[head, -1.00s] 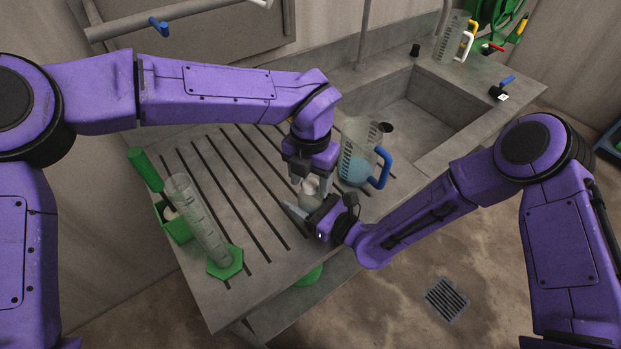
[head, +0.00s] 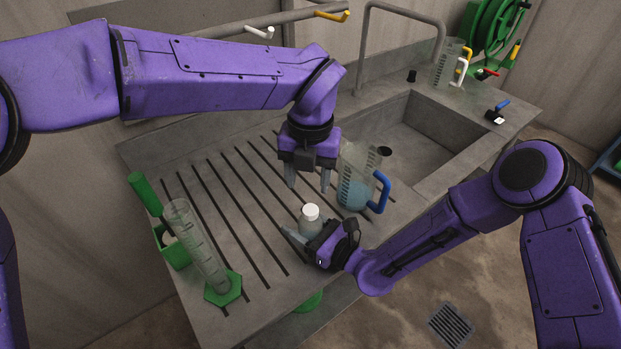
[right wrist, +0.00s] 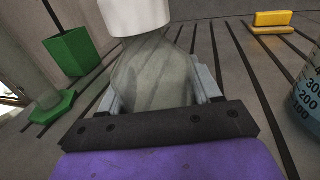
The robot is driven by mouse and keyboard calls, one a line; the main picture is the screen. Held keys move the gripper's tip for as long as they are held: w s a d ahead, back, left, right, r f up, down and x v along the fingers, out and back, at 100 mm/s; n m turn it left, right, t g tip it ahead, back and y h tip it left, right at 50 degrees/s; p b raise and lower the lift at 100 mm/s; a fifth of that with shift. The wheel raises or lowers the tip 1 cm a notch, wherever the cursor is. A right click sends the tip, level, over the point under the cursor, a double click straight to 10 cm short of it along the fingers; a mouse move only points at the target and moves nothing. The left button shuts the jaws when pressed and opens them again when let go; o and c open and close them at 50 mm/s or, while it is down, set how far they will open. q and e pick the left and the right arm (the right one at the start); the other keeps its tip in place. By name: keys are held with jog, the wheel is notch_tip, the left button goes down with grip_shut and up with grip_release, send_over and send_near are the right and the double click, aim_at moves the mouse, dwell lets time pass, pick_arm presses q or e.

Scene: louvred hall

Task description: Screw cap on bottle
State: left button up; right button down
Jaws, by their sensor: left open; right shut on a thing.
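A clear bottle (head: 309,228) stands upright on the grooved drainboard. A white cap (head: 311,212) sits on its top; I cannot tell how tightly. My right gripper (head: 300,238) is shut on the bottle's body from the near right side. In the right wrist view the bottle (right wrist: 155,78) lies between the fingers, with the white cap (right wrist: 135,14) above, cut off by the frame's top edge. My left gripper (head: 308,184) is open and empty, pointing down above the cap and clear of it.
A jug with a blue handle (head: 380,192) stands just right of my left gripper. A measuring cylinder on a green base (head: 224,289) and a green holder with a brush (head: 172,250) stand at left. The sink (head: 440,135) is at back right. A yellow object (right wrist: 273,20) lies beyond the bottle.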

aim_at(310, 209)
pick_arm(q)
jog(key=shift+d+f+n, duration=0.1)
jog(key=shift+d+n, duration=0.15)
jog(key=shift+n, duration=0.05)
jog(key=shift+w+a, duration=0.1)
jog(key=shift+a, duration=0.05)
pick_arm(e)
jog(key=shift+w+a, duration=0.1)
pick_arm(q)
jog(key=shift+f, duration=4.05)
grip_shut()
jog(key=shift+o, duration=0.8)
grip_release()
notch_tip(310, 209, up, 12)
